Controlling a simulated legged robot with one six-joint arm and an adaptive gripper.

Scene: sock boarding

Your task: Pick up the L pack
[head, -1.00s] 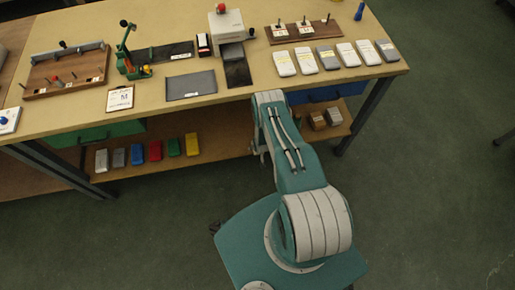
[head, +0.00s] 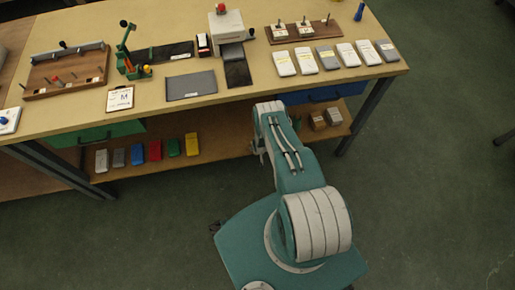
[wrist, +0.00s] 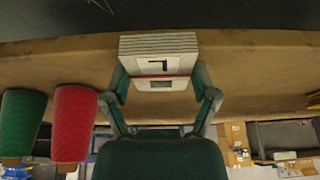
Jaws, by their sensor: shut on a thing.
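The L pack (wrist: 158,50) is a pale, layered block with a white label marked with a dark L, in the wrist view. My gripper (wrist: 160,83) has one green finger on each side of the pack's near end and is shut on it. The pack's far end lies against a brown board (wrist: 255,65); I cannot tell whether it still rests there.
A green cone (wrist: 22,122) and a red cone (wrist: 74,122) stand left of my gripper in the wrist view. The tabletop and bench leg (head: 360,115) bound the space.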

